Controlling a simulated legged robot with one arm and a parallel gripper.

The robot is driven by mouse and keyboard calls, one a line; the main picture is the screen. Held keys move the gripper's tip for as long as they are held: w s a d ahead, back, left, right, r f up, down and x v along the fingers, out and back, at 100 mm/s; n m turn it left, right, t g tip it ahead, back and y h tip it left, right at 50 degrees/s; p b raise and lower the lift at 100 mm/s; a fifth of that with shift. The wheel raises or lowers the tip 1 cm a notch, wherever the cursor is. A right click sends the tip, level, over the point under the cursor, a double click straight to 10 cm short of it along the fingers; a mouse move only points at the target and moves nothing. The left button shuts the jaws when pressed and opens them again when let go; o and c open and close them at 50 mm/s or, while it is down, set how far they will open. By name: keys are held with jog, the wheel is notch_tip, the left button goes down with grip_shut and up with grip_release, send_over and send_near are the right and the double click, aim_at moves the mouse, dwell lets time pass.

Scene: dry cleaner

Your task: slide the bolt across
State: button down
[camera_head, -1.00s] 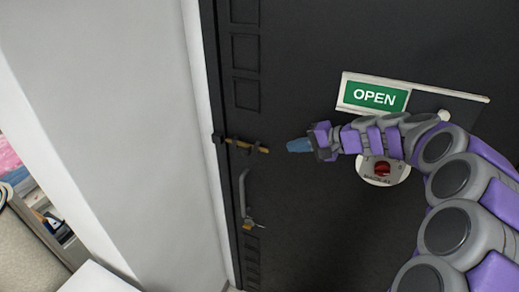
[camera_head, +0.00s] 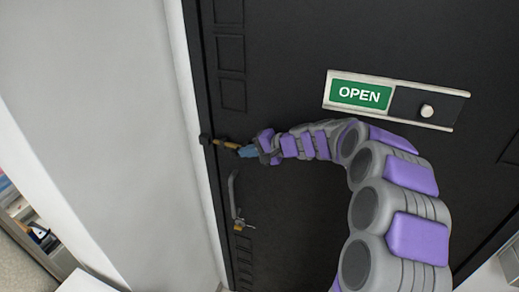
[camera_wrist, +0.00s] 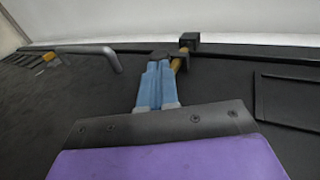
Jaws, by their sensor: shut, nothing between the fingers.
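The bolt (camera_head: 226,143) is a brass-coloured rod in dark brackets, near the left edge of the black door (camera_head: 290,205). Its left end meets a dark keeper at the door frame. My gripper (camera_head: 245,151) is shut and empty, with its blue fingertips at the right end of the bolt. In the wrist view the shut blue fingers (camera_wrist: 155,85) lie beside the brass bolt (camera_wrist: 179,61), which runs into a dark block (camera_wrist: 189,40). I cannot tell whether the fingers touch it. The fingers hide part of the bolt.
A door handle (camera_head: 233,195) with a key in the lock (camera_head: 240,224) is just below the bolt. A sliding sign (camera_head: 395,100) reading OPEN is up and to the right. A white wall (camera_head: 100,120) stands left of the door.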

aim_at(234, 151)
jog(key=shift+w+a+f, duration=0.2)
jog(key=shift+a+f, duration=0.05)
jog(key=shift+a, duration=0.25)
jog(key=a, duration=0.1)
jog(key=w+a, duration=0.1)
jog(key=a, duration=0.1)
jog(key=shift+w+a, duration=0.25)
jog(key=shift+a, duration=0.05)
jog(key=shift+r, duration=0.1)
jog(key=shift+d, duration=0.1)
jog(key=v, duration=1.3)
jog(key=shift+s+r, duration=0.15)
